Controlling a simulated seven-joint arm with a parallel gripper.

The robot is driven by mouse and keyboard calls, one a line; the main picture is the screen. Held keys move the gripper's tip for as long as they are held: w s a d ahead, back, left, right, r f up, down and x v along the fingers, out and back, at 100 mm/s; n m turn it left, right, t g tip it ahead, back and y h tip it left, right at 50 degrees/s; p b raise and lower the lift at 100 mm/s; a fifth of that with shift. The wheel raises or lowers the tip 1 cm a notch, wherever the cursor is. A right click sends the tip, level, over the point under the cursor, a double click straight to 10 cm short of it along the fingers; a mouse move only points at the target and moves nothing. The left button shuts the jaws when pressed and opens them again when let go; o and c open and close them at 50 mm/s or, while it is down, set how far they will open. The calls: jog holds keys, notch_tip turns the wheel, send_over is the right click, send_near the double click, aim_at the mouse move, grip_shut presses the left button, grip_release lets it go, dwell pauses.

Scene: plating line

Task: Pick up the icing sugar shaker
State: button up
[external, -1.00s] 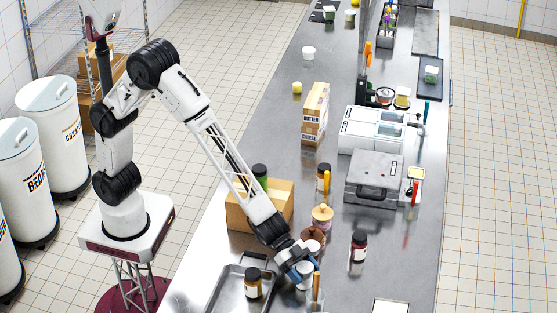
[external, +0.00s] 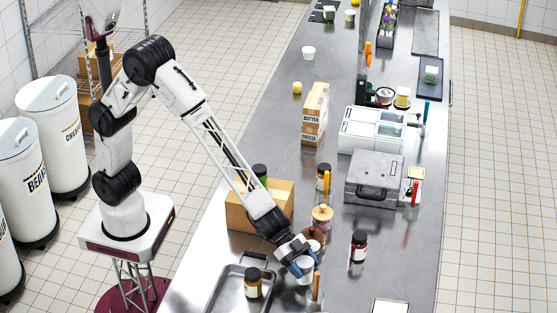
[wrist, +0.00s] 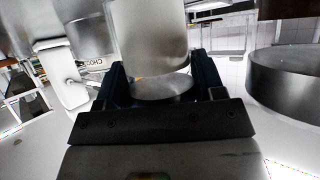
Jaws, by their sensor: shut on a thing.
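The icing sugar shaker appears to be the plain, pale metallic cylinder (wrist: 150,40) between my fingers in the wrist view. Its rounded lower end shows between the two dark blue pads, and its upper part runs out of the picture. My gripper (wrist: 160,82) is shut on its sides. In the external view my gripper (external: 302,267) is low over the front part of the steel counter, with the pale shaker (external: 305,264) in it, partly covered by the fingers. No label on it can be read.
A dark-capped jar (external: 253,285) stands at the metal tray (external: 222,296) to the left. An orange handle (external: 316,286) rises close by.

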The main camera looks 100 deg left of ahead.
notch_tip(320, 180, up, 8)
jog(key=shift+f, duration=0.2)
